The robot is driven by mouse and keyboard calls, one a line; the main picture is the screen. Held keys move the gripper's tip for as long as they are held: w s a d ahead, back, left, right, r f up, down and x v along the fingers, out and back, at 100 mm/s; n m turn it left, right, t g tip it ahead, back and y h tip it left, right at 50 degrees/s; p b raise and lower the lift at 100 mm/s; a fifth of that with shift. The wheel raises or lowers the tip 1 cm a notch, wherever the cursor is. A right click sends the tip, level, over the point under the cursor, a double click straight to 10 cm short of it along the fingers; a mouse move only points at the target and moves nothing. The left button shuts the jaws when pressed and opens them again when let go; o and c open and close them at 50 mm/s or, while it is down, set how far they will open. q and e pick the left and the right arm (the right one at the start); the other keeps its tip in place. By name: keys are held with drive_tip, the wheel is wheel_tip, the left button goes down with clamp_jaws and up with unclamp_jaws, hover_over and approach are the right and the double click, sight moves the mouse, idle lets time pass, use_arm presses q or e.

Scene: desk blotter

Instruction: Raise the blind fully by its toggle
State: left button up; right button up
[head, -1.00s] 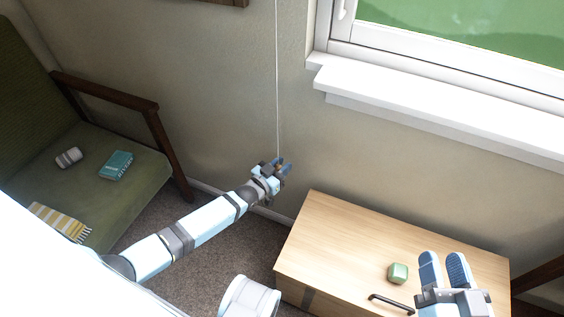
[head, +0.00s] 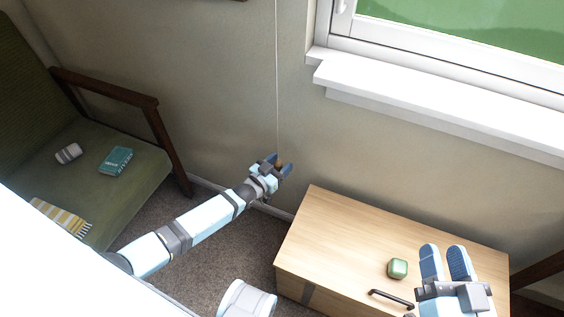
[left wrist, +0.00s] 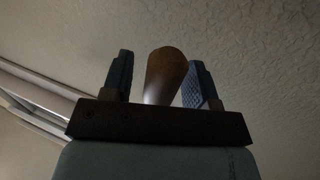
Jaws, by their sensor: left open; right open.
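The blind's cord (head: 277,80) hangs down the wall left of the window and ends in a small brown wooden toggle (head: 279,163). My left gripper (head: 278,163) is open, with the toggle between its blue fingers. In the left wrist view the toggle (left wrist: 166,75) stands between the two fingers, with a gap visible on each side. My right gripper (head: 446,262) is open and empty above the wooden cabinet's right part. The blind itself is not seen; only the lower window (head: 470,30) shows.
A green armchair (head: 130,190) at left holds a teal book (head: 116,161), a small cylinder (head: 68,153) and a striped cloth (head: 62,216).

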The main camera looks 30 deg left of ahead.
use_arm(q)
drive_tip(key=p+v, duration=0.3)
drive_tip(key=v, duration=1)
use_arm(e)
wheel_tip(320, 180, down, 6)
drive_tip(key=s+d+g+h, duration=0.1)
drive_tip(key=d+g+h, duration=0.1)
drive_tip(key=g, duration=0.1)
drive_tip(key=shift+d+f, duration=0.25)
drive_tip(key=shift+r, duration=0.1)
